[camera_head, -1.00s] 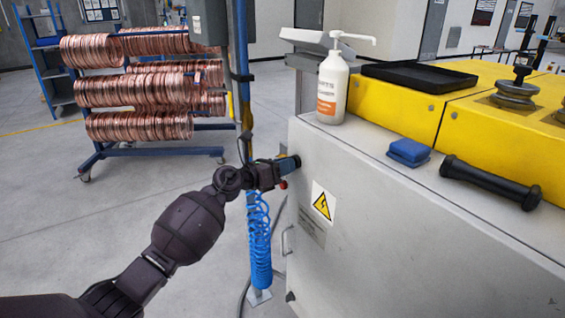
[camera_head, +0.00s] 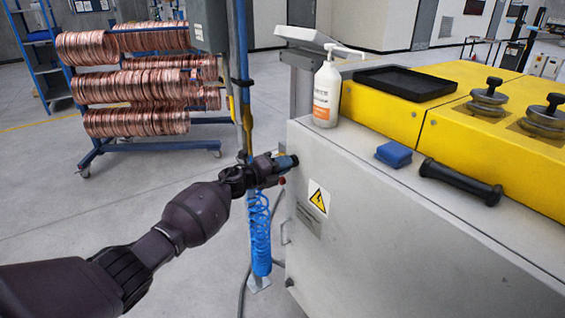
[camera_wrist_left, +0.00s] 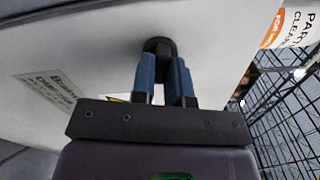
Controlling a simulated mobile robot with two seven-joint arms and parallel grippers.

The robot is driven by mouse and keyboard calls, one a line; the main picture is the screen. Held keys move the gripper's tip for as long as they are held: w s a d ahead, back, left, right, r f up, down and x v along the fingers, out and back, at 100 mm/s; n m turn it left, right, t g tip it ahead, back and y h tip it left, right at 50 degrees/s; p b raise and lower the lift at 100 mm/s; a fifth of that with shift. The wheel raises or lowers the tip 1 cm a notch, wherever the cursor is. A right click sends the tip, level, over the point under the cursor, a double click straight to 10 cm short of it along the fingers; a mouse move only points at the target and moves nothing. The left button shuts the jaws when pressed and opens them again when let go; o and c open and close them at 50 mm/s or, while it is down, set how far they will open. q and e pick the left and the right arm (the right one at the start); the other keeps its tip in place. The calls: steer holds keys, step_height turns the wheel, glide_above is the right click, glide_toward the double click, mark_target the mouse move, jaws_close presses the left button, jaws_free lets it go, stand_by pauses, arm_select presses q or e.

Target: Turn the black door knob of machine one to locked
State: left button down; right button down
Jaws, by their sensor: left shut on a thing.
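The machine (camera_head: 380,245) is a light grey cabinet with a yellow warning sign on its side. My left gripper (camera_head: 290,161) is at the upper part of that side panel, near its left corner. In the left wrist view, its two blue fingers (camera_wrist_left: 163,75) are shut on the black door knob (camera_wrist_left: 158,45), a round dark piece against the pale panel. The knob's handle part is mostly hidden between the fingers, so its exact turn cannot be told. In the head view the gripper hides the knob. My right gripper is not in view.
A white pump bottle (camera_head: 326,95), a blue block (camera_head: 394,154) and a black bar (camera_head: 460,182) stand or lie on the machine top. A blue post with a coiled blue hose (camera_head: 260,235) is right beside the gripper. Copper coils (camera_head: 135,122) hang on a rack behind.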

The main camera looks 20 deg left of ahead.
arm_select(q)
steer(key=shift+n+p, duration=0.55)
steer(key=shift+n, duration=1.05)
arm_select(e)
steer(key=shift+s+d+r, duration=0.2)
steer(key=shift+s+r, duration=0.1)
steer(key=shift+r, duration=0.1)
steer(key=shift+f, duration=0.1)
arm_select(q)
steer(key=c, duration=1.2)
jaws_free()
steer(key=shift+o, duration=0.4)
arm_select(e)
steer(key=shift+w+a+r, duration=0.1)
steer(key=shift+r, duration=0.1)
